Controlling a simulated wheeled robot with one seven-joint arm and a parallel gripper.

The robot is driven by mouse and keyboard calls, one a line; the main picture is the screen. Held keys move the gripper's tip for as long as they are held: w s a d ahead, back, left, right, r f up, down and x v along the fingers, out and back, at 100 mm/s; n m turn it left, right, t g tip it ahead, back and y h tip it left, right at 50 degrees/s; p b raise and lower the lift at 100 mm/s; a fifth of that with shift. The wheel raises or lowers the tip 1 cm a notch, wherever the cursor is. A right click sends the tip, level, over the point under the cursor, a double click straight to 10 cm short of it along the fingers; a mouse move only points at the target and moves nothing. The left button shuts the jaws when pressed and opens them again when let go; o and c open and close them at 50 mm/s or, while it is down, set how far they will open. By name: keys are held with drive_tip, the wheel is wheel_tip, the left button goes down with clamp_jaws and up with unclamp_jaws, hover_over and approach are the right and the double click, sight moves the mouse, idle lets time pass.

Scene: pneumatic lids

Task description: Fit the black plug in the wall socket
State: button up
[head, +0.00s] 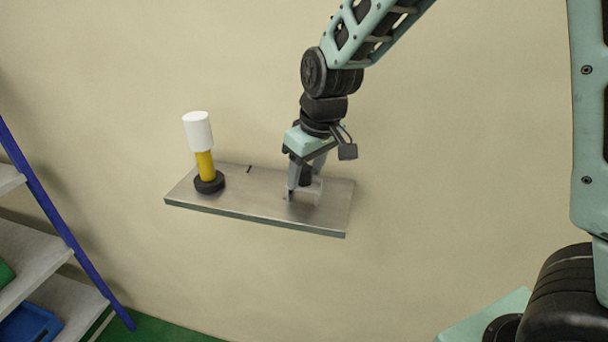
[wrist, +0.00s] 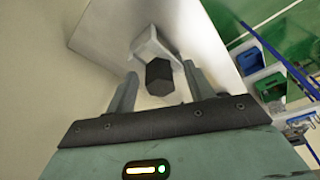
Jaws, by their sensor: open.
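A black piece with a hexagonal end (wrist: 158,76), which looks like the plug, is at a pale grey-white holder (wrist: 150,45) on a metal shelf. In the head view the dark piece (head: 306,175) shows partly behind my fingers, beside the pale holder (head: 312,192). My gripper (head: 301,190) points down over the shelf's right part. In the wrist view my gripper (wrist: 159,70) is open, with one finger on each side of the black piece. I cannot tell whether the fingers touch it. I see no wall socket that I can make out.
The metal shelf (head: 255,198) is fixed to a beige wall. At its left stands a yellow post (head: 205,165) with a white cylinder (head: 197,131) on top and a black ring (head: 209,183) at its foot. A blue-framed rack (head: 65,235) stands at far left. The shelf's middle is clear.

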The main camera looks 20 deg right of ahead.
sight(306, 169)
drive_tip(key=c, duration=1)
drive_tip(key=shift+r, duration=0.1)
drive_tip(key=shift+r+p, duration=1.85)
drive_tip(key=shift+r, duration=0.4)
